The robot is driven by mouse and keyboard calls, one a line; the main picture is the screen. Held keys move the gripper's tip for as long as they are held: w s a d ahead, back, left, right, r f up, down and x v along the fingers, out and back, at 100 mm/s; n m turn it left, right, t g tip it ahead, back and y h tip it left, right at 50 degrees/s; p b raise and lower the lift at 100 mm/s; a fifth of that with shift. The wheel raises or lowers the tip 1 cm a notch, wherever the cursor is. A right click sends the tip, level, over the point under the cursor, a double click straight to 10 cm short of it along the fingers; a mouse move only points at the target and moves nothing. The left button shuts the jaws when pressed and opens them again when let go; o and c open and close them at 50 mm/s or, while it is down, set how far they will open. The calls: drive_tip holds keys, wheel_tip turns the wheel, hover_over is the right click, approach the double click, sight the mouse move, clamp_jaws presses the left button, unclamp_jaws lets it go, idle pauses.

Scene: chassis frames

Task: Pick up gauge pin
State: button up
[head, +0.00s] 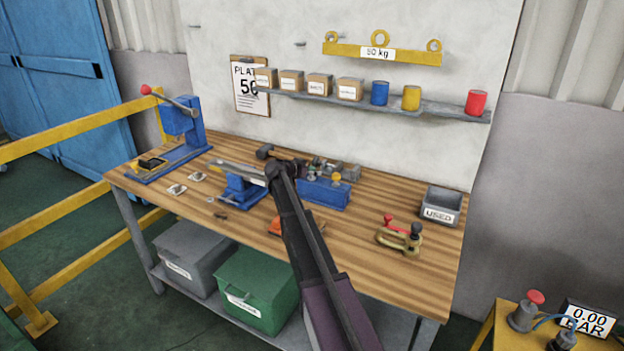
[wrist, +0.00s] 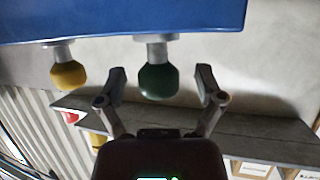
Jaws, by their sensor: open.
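In the wrist view, a pin with a dark green knob (wrist: 157,83) and a grey collar stands out from a blue block (wrist: 120,18). A similar pin with a yellow knob (wrist: 68,75) is left of it. No label shows which is the gauge pin. My gripper (wrist: 160,74) is open, with one finger on each side of the green knob and visible gaps to both. In the head view, the blue block (head: 325,194) stands on the bench with a yellow knob (head: 337,177) showing. My arm partly covers that area and hides the fingertips there.
A blue vise (head: 240,190) stands just left of my arm. A blue lever press (head: 180,125) is at the bench's left end. A grey USED bin (head: 441,205) and a brass clamp fixture (head: 398,238) are on the right. A wall shelf (head: 430,108) holds boxes and cans.

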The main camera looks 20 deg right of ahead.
idle(0.5)
clamp_jaws()
drive_tip(key=shift+r, duration=0.1)
wheel_tip(320, 180, up, 10)
drive_tip(key=p, duration=1)
idle(0.8)
